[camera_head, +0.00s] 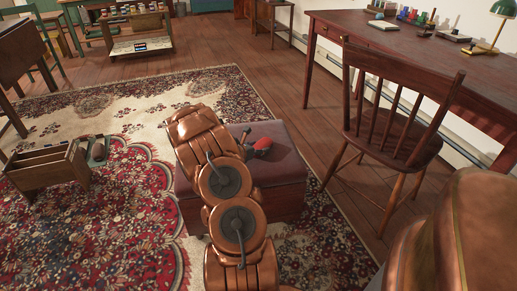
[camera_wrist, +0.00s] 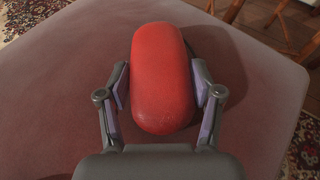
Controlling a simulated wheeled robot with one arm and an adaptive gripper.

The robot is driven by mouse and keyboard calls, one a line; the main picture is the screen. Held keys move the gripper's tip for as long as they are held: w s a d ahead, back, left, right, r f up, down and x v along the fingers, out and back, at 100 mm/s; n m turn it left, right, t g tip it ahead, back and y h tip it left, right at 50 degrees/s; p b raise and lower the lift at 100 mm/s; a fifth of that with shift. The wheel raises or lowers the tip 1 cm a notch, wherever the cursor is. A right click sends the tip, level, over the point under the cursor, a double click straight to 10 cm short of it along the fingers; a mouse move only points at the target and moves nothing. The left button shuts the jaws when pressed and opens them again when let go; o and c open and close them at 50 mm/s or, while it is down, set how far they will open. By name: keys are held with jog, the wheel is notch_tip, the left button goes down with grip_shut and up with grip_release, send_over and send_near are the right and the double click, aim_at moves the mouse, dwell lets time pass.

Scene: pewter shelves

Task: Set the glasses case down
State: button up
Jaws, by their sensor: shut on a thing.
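The red glasses case (camera_wrist: 163,78) is a rounded oblong between the two fingers of my gripper (camera_wrist: 162,92) in the wrist view. My gripper is shut on it. The case is over the cushioned top of a mauve ottoman (camera_wrist: 52,90), and a dark shadow shows at its right. I cannot tell whether the case touches the cushion. In the head view the red case (camera_head: 263,144) shows at the far side of my arm, above the ottoman (camera_head: 285,160). My arm hides part of the ottoman there.
A wooden chair (camera_head: 395,140) stands right of the ottoman, by a long desk (camera_head: 420,62) with small items on it. A wooden crate (camera_head: 50,168) sits at the left on the patterned rug (camera_head: 120,220). The cushion around the case looks clear.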

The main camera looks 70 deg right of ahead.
jog(key=o, duration=1.2)
jog(key=shift+f, duration=0.1)
jog(key=shift+r, duration=0.2)
jog(key=shift+w+a+r, duration=0.1)
jog(key=shift+a+r, duration=0.05)
jog(key=shift+a, duration=0.15)
jog(key=p+v, duration=0.2)
jog(key=v, duration=0.8)
jog(key=shift+p, duration=0.3)
jog(key=shift+w+a+r, duration=0.15)
jog(key=shift+a+r, duration=0.05)
jog(key=shift+a, duration=0.4)
